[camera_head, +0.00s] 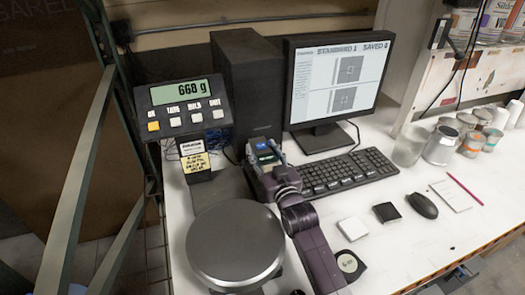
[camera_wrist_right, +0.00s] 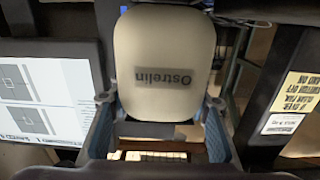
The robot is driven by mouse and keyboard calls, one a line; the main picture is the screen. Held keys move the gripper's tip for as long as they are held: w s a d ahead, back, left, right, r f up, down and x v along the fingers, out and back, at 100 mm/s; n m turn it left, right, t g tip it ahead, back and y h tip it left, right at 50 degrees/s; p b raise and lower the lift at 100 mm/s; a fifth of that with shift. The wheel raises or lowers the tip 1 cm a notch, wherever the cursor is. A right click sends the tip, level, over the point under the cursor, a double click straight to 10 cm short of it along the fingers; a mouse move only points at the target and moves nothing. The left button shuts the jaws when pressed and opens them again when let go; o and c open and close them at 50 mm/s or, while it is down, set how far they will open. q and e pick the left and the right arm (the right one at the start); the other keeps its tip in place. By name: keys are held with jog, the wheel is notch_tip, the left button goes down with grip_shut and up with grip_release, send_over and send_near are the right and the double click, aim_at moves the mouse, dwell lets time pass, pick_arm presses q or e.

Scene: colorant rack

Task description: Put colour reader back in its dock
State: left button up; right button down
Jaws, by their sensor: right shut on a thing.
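My right gripper (camera_head: 265,155) is in the middle of the head view, between the computer tower and the round scale plate. It is shut on the colour reader (camera_head: 264,145), whose small blue screen faces up. In the right wrist view the reader (camera_wrist_right: 165,50) shows a cream face with upside-down "Ostrelin" lettering, between my two blue-grey fingers (camera_wrist_right: 160,118). I cannot make out the dock for certain. The bench behind and under the reader is partly hidden by my gripper and arm. My left gripper is not in view.
The scale plate (camera_head: 235,245) stands beside my right arm, with its display (camera_head: 185,108) behind it. The keyboard (camera_head: 345,170) and monitor (camera_head: 335,80) are to the right. A white tile (camera_head: 352,229), black tile (camera_head: 387,212) and mouse (camera_head: 422,205) lie nearby. The front right bench is mostly clear.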

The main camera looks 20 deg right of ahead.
jog(key=c, duration=1)
grip_release()
jog(key=shift+s+f, duration=0.1)
jog(key=shift+f, duration=0.4)
jog(key=shift+c, duration=0.2)
jog(key=shift+r, duration=0.3)
jog(key=shift+r+p, duration=0.45)
jog(key=shift+r, duration=0.05)
jog(key=s+b, duration=0.2)
jog(key=s, duration=1)
jog(key=shift+d+b, duration=0.2)
jog(key=shift+b, duration=0.2)
jog(key=shift+r, duration=0.2)
